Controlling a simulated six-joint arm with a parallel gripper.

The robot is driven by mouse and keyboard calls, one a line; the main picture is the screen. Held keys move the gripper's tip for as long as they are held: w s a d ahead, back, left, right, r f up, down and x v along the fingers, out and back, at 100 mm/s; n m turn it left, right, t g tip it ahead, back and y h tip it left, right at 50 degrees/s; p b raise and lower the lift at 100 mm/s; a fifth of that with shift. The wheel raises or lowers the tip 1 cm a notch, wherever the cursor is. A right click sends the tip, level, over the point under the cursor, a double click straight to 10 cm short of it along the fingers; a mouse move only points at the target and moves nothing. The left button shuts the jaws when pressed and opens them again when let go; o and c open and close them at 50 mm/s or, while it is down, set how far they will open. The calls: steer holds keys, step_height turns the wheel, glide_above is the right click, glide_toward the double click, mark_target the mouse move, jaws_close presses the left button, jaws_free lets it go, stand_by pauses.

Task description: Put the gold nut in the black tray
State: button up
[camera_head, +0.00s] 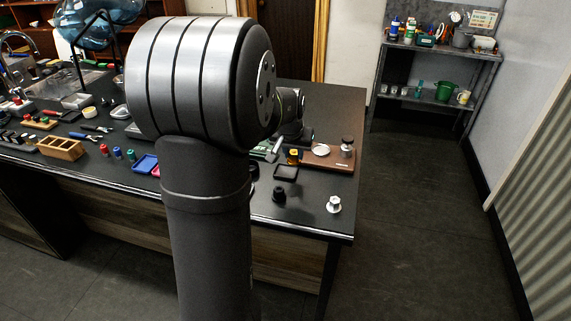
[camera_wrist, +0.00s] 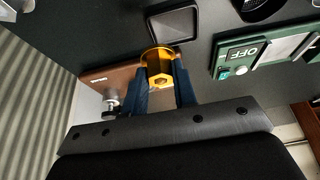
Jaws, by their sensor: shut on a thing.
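The gold nut (camera_wrist: 160,72) is between the dark blue fingers of my gripper (camera_wrist: 161,82) in the wrist view, and the gripper is shut on it. In the head view the nut (camera_head: 293,157) shows at the left end of the wooden board, and my arm hides most of the gripper. The small square black tray (camera_head: 286,173) lies on the dark bench just in front of the nut. In the wrist view the tray (camera_wrist: 173,25) shows just beyond the nut, and its visible inside is empty.
The wooden board (camera_head: 327,160) carries a white dish (camera_head: 321,149) and a dark-topped metal piece (camera_head: 347,147). A green panel marked OFF (camera_wrist: 240,55) is right of the nut in the wrist view. A white-and-metal knob (camera_head: 334,204) stands near the bench's front right corner.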

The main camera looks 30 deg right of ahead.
steer(key=w+f, duration=0.1)
steer(key=w+a, duration=0.1)
steer(key=shift+w+f, duration=0.35)
steer(key=shift+f, duration=2)
steer(key=shift+f, duration=0.1)
steer(key=o, duration=1)
steer(key=shift+a+r, duration=0.1)
steer(key=shift+r, duration=0.35)
steer(key=v, duration=1.1)
steer(key=shift+s+r, duration=0.1)
steer(key=shift+s, duration=0.05)
